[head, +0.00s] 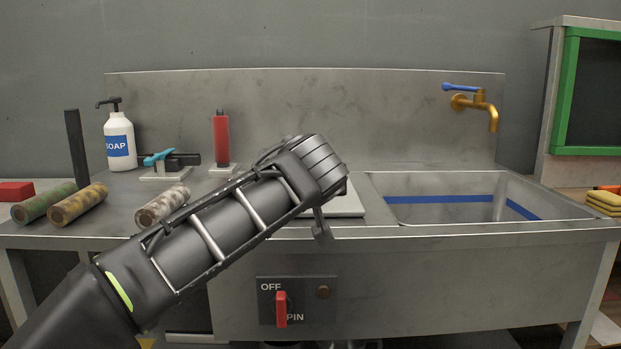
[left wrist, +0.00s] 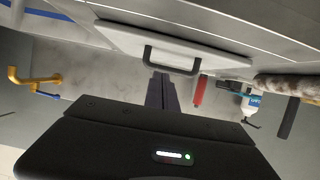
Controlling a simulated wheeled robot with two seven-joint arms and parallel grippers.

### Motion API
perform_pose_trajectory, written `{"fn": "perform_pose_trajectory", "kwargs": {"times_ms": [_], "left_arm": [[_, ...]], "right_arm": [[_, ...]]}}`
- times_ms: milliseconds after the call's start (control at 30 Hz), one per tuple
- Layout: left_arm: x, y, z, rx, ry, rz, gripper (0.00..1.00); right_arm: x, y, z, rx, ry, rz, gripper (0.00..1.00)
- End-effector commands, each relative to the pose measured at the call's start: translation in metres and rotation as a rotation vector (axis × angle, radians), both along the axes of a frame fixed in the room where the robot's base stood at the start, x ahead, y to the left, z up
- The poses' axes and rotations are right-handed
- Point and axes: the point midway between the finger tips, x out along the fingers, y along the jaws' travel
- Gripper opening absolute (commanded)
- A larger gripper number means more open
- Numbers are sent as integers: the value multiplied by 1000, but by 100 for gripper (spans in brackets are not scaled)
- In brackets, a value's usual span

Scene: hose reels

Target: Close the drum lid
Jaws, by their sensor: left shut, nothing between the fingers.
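The drum lid (head: 347,203) is a pale square plate at the counter's middle, left of the sink basin. In the head view my left arm covers most of it. In the left wrist view the lid (left wrist: 215,45) shows more fully, with a black bar handle (left wrist: 170,69) on it. It looks flat, level with the counter; whether it is fully seated I cannot tell. My left gripper (left wrist: 158,78) is shut and empty, its fingertips beside the handle in that view; whether they touch it I cannot tell. My right gripper is not in view.
A panel with a red switch lever (head: 281,309) is on the counter front. A sink basin (head: 450,209) and brass tap (head: 481,107) are right. A soap bottle (head: 119,140), red upright handle (head: 221,139) and several camouflage rolls (head: 78,205) stand or lie left.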

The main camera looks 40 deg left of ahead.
Motion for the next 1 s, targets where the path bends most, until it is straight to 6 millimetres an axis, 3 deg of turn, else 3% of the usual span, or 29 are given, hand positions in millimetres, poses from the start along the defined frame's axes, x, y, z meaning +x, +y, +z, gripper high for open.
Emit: {"fn": "perform_pose_trajectory", "kwargs": {"times_ms": [100,333,1000], "left_arm": [[-20,-15,-13,2,-2,-1,0],[-41,-31,-28,2,-5,-1,0],[-44,-34,-30,2,-6,-3,0]], "right_arm": [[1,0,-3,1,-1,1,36],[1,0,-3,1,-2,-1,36],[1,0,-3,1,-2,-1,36]]}}
